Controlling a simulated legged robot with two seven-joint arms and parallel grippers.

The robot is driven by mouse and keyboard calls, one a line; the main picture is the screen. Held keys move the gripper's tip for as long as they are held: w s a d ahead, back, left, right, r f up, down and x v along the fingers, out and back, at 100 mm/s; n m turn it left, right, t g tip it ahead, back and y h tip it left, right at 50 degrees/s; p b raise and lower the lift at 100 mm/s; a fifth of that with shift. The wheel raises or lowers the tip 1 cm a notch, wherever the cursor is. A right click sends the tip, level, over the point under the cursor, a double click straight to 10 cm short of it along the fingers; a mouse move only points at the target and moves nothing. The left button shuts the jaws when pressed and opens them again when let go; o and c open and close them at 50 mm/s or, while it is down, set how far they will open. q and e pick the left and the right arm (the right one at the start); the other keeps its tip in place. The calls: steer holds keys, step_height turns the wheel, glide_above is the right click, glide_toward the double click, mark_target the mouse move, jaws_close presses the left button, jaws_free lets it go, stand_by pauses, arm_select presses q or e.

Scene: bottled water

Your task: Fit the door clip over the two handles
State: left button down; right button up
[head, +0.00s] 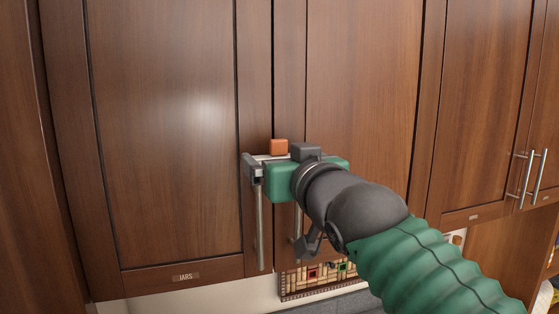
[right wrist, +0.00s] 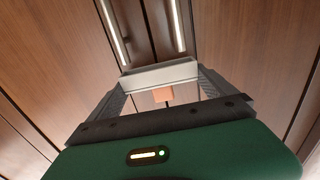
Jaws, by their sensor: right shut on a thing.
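The door clip is a pale grey bar (head: 268,157) with an orange block on it. It also shows in the right wrist view (right wrist: 160,76), spanning between my finger ends. My right gripper (head: 275,158) is shut on the clip at the top of the two handles. The left handle (head: 260,228) and right handle (head: 297,222) are upright metal bars on neighbouring cabinet doors. In the right wrist view the left handle (right wrist: 114,34) and right handle (right wrist: 178,25) run up to near the clip. I cannot tell whether the clip is around them. My left gripper is out of view.
The left cabinet door (head: 165,130) carries a JARS label (head: 185,277). The right door (head: 365,90) is also closed. Another pair of handles (head: 527,178) stands at the far right. A patterned panel (head: 312,280) shows below the doors.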

steer(key=shift+d+f+b, duration=0.1)
steer(key=shift+f+b, duration=1.7)
steer(key=shift+b, duration=0.05)
steer(key=o, duration=1.3)
steer(key=shift+r, duration=0.1)
steer(key=shift+c, duration=0.2)
